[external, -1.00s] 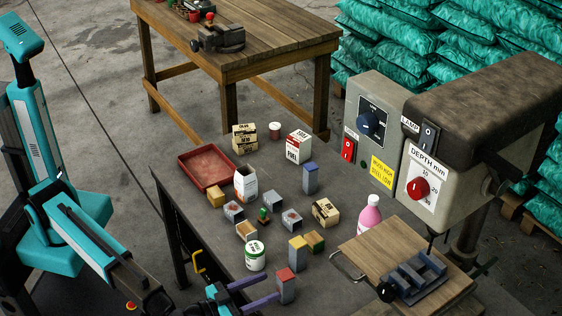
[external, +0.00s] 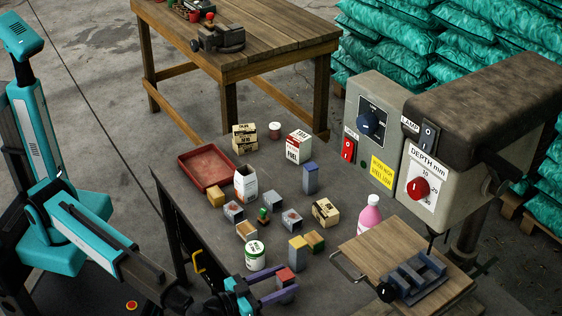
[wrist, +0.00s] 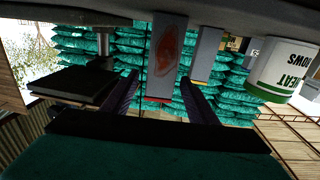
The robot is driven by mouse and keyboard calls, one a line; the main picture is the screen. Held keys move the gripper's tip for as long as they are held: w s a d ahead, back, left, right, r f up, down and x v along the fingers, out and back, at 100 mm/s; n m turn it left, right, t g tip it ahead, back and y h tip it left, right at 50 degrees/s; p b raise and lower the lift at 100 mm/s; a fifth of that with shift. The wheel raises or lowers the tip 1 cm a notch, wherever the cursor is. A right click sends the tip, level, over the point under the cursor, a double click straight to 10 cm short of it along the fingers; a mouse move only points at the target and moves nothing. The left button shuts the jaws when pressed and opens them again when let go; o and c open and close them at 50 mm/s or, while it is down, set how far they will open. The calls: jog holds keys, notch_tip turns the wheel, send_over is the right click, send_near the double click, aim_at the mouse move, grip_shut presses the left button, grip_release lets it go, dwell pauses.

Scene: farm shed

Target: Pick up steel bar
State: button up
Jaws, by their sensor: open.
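A grey upright steel bar with a red end (external: 285,275) stands near the front edge of the bench in the external view. In the wrist view the same bar (wrist: 168,50) appears upside down, with a rusty patch on its face. In the wrist view my gripper (wrist: 158,85) has a finger on either side of the bar, with visible gaps. The near finger hides part of the bar's lower body.
A white-and-green tin (external: 255,257) stands left of the bar. A grey bar with a yellow top (external: 297,251) stands behind it, and a bluish bar (external: 310,180) farther back. A drill press table (external: 360,246) is at right. Several small blocks crowd the bench middle.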

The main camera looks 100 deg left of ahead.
jog(key=shift+w+a, duration=0.45)
jog(key=shift+w, duration=0.1)
jog(key=shift+c, duration=0.4)
jog(key=c, duration=1.3)
jog(key=shift+o, duration=0.2)
jog(key=shift+r, duration=0.15)
